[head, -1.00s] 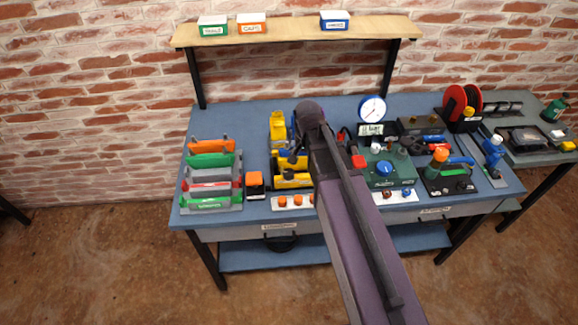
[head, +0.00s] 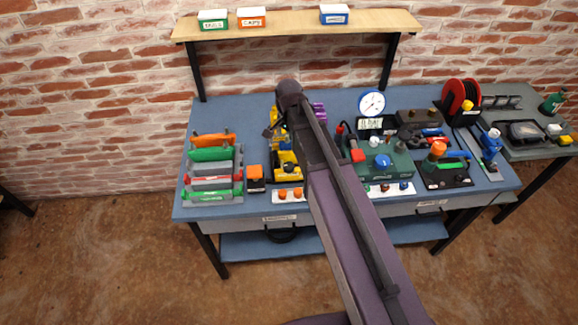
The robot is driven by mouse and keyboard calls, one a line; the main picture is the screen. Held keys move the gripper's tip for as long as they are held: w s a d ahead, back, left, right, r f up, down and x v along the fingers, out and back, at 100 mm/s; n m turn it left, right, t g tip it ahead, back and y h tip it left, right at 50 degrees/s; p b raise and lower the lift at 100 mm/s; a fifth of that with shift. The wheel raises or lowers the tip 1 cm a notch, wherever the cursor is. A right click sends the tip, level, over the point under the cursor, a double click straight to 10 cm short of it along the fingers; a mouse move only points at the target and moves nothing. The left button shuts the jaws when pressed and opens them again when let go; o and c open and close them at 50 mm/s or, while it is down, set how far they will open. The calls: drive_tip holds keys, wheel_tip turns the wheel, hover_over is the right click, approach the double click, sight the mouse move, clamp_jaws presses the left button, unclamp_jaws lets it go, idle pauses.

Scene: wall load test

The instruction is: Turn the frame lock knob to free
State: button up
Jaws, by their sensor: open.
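A yellow frame fixture (head: 287,166) stands on the blue workbench, left of centre, partly covered by my arm. Small dark parts show on it, but I cannot make out which one is the frame lock knob or how it is set. My gripper (head: 270,130) is a small dark shape at the far end of my arm, over the left side of the yellow fixture's back part. It is open, and I see nothing held in it. Whether it touches the fixture cannot be told from here.
Left are colored clamp bars (head: 212,170) and an orange-topped block (head: 255,177). Right stand a green unit with a blue knob (head: 383,160), a round gauge (head: 372,103) and a red reel (head: 461,98).

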sight(289, 165)
drive_tip(key=shift+f+b, duration=6.6)
drive_tip(key=shift+f, duration=0.15)
drive_tip(key=c, duration=1.1)
